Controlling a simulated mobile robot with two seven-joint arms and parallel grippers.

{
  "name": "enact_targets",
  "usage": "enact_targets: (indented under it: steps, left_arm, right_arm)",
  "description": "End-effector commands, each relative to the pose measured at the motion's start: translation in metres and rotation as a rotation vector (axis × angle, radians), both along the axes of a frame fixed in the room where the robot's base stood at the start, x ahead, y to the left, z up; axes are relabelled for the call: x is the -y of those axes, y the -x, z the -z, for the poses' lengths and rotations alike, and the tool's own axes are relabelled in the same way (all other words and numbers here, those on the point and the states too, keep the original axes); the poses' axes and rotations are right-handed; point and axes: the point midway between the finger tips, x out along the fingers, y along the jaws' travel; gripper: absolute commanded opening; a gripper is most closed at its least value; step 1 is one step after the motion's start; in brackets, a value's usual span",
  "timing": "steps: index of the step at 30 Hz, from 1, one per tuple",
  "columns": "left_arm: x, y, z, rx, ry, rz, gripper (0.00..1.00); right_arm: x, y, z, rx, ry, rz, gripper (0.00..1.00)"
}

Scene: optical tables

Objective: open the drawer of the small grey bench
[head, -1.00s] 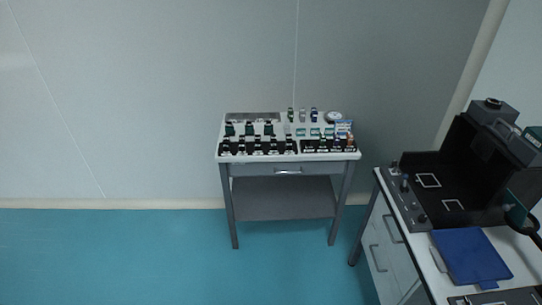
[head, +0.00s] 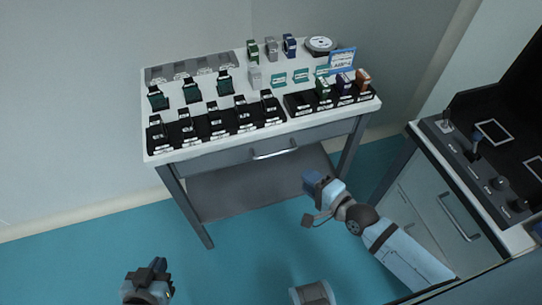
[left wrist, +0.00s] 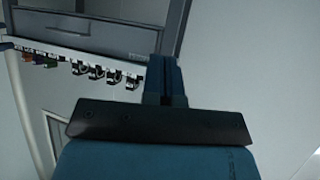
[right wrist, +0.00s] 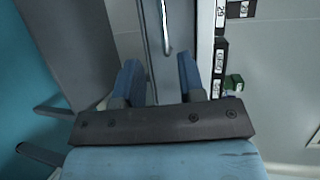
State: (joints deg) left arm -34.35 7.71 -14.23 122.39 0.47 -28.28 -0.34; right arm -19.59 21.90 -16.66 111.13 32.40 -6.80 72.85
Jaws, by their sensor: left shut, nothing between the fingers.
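The small grey bench (head: 160,158) has a white top and a grey drawer (head: 215,163) under it, with a silver bar handle (head: 274,154). The drawer is closed, its front flush under the top. My right gripper (head: 312,182) is in front of and below the handle, apart from it. In the right wrist view, its blue fingers (right wrist: 160,75) are spread and empty, and the handle (right wrist: 166,28) shows beyond the gap. My left gripper (head: 152,270) is low at the bottom left, away from the bench. In the left wrist view, its fingers (left wrist: 163,80) are together and empty.
The bench top carries black holders with several small parts, bottles and a round disc (head: 320,45). A lower shelf (head: 235,190) is under the drawer. A second table (head: 440,195) with dark equipment stands close at the right. The floor at the left is clear.

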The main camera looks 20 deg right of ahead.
Motion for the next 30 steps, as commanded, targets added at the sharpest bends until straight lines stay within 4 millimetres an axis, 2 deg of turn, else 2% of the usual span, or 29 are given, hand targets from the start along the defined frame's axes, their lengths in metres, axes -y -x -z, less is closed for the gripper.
enact_targets:
  steps: [1, 8, 21, 30]
  left_arm:
    - [0.001, 0.004, 0.007, -0.007, 0.002, 0.0, 0.0]
    - [0.003, 0.009, 0.011, -0.02, 0.006, 0.002, 0.0]
    - [0.005, 0.005, 0.009, 0.007, 0.025, 0.003, 0.0]
    - [0.005, 0.005, 0.011, 0.008, 0.027, 0.005, 0.0]
  right_arm:
    - [0.0, -0.002, 0.005, -0.005, -0.024, 0.003, 0.36]
    - [-0.008, -0.024, 0.007, -0.01, -0.051, 0.008, 0.36]
    - [-0.045, -0.104, 0.023, -0.009, -0.047, 0.008, 0.36]
    - [-0.056, -0.125, 0.028, -0.011, -0.045, 0.007, 0.36]
